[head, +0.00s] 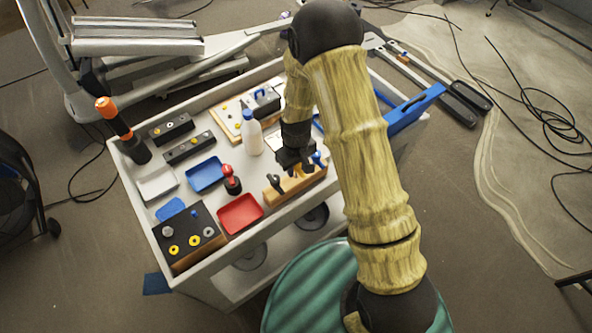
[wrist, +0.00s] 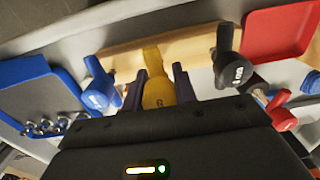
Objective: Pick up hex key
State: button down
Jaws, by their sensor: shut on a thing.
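A wooden holder (head: 300,187) stands near the front edge of the cart top, and it also shows in the wrist view (wrist: 125,57). A yellow hex key (wrist: 157,80) with a thick handle is at the holder, between a blue hex key (wrist: 98,86) and a black hex key (wrist: 227,58). My gripper (wrist: 161,88) is shut on the yellow key, one dark finger on each side of its handle. In the head view my gripper (head: 294,158) is over the holder. The yellow key's lower end is hidden, so I cannot tell whether it still sits in the holder.
A red tray (head: 240,214), a red-topped black tool (head: 231,181) and a white bottle (head: 251,133) stand left of the holder. A black block with knobs (head: 188,235) is at the cart's front left corner. A blue tray with sockets (wrist: 40,95) lies beyond the blue key.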

notch_tip(320, 180, up, 8)
jog(key=shift+f+b, duration=0.1)
jog(key=shift+b, duration=0.55)
jog(key=c, duration=1.6)
grip_release()
grip_shut()
